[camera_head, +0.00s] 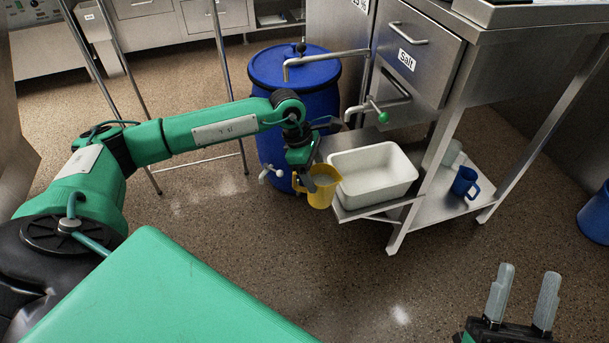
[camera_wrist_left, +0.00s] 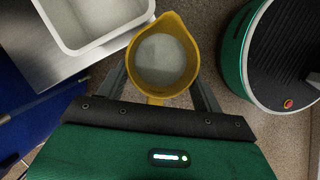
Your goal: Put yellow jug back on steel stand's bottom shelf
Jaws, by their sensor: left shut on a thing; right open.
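The steel stand (camera_head: 427,190) has a low shelf (camera_head: 440,207) at right. My right gripper (camera_head: 522,302) is open and empty at the lower right of the head view.
A white tub (camera_head: 374,175) sits on a low steel ledge (camera_head: 352,212) right of the jug; it also shows in the wrist view (camera_wrist_left: 75,45). A blue mug (camera_head: 465,183) stands on the low shelf. A blue barrel (camera_head: 290,75) is behind my left gripper. Floor in front is clear.

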